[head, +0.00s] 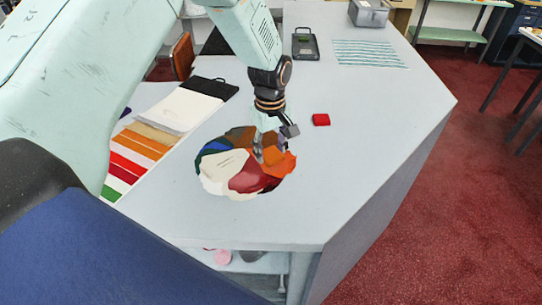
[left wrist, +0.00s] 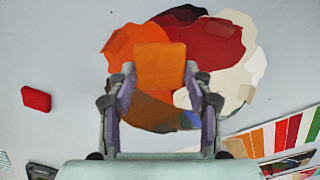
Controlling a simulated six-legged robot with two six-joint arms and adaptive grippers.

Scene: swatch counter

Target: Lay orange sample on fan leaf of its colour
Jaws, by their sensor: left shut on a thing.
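My left gripper (head: 274,142) is shut on the orange sample (left wrist: 160,68), a small flat orange piece that also shows in the head view (head: 272,155). In the left wrist view its fingers (left wrist: 158,80) grip the sample on both sides. The sample is over the colour fan, and I cannot tell whether it touches it. The fan lies spread in a round on the counter, with white, dark red, brown, blue and green leaves. Its orange leaf (left wrist: 122,46) shows beside the sample, also in the head view (head: 284,166). My right gripper is not in view.
A red block (head: 321,119) lies on the grey counter (head: 370,130) right of the fan. Striped colour cards (head: 140,152) and a white pad (head: 178,110) lie to the left. A black device (head: 305,44) and a grey box (head: 368,13) stand at the back. The front counter is clear.

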